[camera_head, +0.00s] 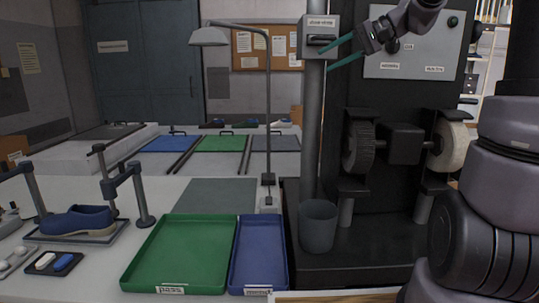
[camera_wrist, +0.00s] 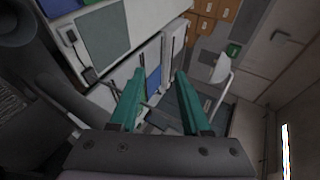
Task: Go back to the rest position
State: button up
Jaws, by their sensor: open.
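My gripper (camera_head: 333,53) is raised in the upper right of the head view, with its green fingers pointing left in front of the grey post. The fingers are apart with nothing between them. In the wrist view my gripper (camera_wrist: 157,85) also shows two separate green fingers and no held object. It appears well above the work table, and its fingertips look close to the small box on the post (camera_head: 320,37) in the head view; whether they touch it I cannot tell.
A green tray (camera_head: 140,270) marked pass and a blue tray (camera_head: 236,270) lie on the table. A blue shoe (camera_head: 78,221) sits on a stand at left. A lamp (camera_head: 268,120), a grey bin (camera_head: 318,226) and a brush machine (camera_head: 403,144) stand near the post.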

jog(key=s+d+f+t+h, duration=0.1)
jog(key=s+d+f+h, duration=0.1)
jog(key=s, duration=0.5)
jog(key=s+d+f+t+h, duration=0.1)
jog(key=s+d+f+h, duration=0.1)
jog(key=s+f+h, duration=0.2)
jog(key=s+d+f+m+t+h, duration=0.1)
jog(key=s+d+f+h, duration=0.2)
jog(key=s, duration=0.7)
jog(key=shift+s+f+h, duration=0.25)
jog(key=shift+s+h, duration=0.05)
jog(key=shift+s, duration=0.1)
jog(key=shift+d, duration=0.1)
